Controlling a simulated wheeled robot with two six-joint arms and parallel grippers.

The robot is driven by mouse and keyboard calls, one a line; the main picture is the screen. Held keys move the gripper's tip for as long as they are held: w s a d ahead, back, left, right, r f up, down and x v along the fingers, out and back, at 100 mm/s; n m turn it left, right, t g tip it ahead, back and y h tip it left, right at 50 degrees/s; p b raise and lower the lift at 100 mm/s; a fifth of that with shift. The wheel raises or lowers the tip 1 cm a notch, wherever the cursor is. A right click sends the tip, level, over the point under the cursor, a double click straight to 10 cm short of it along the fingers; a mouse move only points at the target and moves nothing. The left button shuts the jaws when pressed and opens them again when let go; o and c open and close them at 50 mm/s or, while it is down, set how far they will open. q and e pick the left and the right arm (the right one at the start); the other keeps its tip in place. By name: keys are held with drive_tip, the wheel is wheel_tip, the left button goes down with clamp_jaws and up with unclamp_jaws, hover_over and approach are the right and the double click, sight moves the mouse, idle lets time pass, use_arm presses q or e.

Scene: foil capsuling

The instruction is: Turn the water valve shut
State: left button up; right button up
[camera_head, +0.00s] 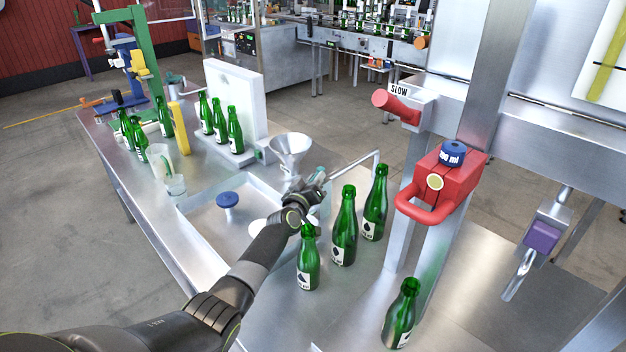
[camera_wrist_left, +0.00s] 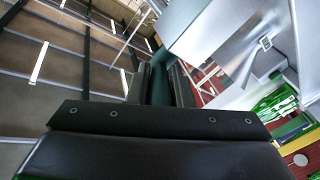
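A teal handle (camera_head: 319,172), which looks like the water valve's, shows at the tip of my left gripper (camera_head: 312,184), beside the bent metal spout (camera_head: 352,166) over the bench. In the left wrist view the teal handle (camera_wrist_left: 159,82) lies between the two dark fingers of my left gripper (camera_wrist_left: 162,72). The fingers lie close along both sides of it and look shut on it. The valve's body is mostly hidden behind the gripper and wrist. My right gripper is not in view.
Several green bottles (camera_head: 344,232) stand right of my left arm. A steel funnel (camera_head: 290,150) is just behind the gripper. A red device (camera_head: 440,188) stands at right.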

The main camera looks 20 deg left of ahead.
sight(314, 177)
use_arm(q)
drive_tip(key=shift+o, duration=0.6)
drive_tip(key=shift+a, duration=0.15)
drive_tip(key=shift+r, duration=0.1)
drive_tip(key=shift+r+p, duration=0.5)
drive_tip(key=shift+p, duration=0.1)
wheel_tip(314, 177, up, 9)
drive_tip(key=p, duration=0.9)
drive_tip(key=shift+f, duration=0.1)
drive_tip(key=shift+s, duration=0.1)
